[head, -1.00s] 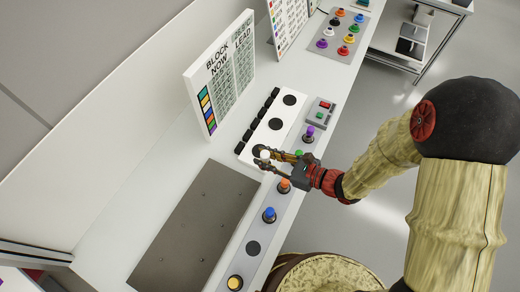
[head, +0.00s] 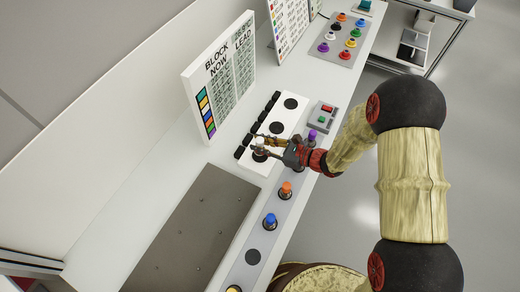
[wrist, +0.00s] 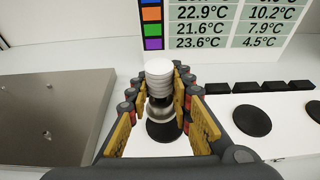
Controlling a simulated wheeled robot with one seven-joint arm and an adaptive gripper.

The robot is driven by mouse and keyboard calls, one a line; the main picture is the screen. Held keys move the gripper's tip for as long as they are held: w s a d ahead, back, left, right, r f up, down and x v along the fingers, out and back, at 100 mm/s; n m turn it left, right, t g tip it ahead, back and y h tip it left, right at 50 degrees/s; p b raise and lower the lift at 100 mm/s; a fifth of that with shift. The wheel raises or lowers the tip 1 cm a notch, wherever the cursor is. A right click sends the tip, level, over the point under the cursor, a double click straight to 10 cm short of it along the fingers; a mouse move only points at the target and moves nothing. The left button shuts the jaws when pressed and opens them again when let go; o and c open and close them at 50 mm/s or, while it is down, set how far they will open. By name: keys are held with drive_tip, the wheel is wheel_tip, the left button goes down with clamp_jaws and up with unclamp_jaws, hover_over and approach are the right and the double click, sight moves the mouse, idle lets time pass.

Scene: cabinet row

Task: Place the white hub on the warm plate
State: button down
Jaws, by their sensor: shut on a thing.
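The white hub (head: 259,140) is held between the fingers of my gripper (head: 265,147). In the wrist view the white hub (wrist: 160,78) is upright, with a ribbed white top and a metallic lower part between the yellow-padded fingers. It is over or on a black disc (wrist: 164,131); I cannot tell whether it touches. That disc is on a white panel (head: 262,170) with several black discs in a row. A grey metal plate (head: 195,232) lies to the left of the panel. No label in view tells which surface is the warm plate.
A rail along the front edge holds an orange hub (head: 286,188), a blue hub (head: 269,220) and a purple hub (head: 312,135). A control box (head: 322,117) stands beyond. A chart board (head: 220,75) stands behind the panel. A tray of coloured hubs (head: 341,38) is farther off.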

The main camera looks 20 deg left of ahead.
drive_tip(key=shift+w+a+f+b, duration=0.15)
drive_tip(key=shift+f+b, duration=0.25)
drive_tip(key=shift+f, duration=0.6)
drive_tip(key=shift+w+d+f+b, duration=0.15)
drive_tip(key=shift+f+b, duration=0.25)
drive_tip(key=shift+f, duration=0.55)
drive_tip(key=shift+a+r, duration=0.1)
drive_tip(key=c, duration=1.6)
unclamp_jaws()
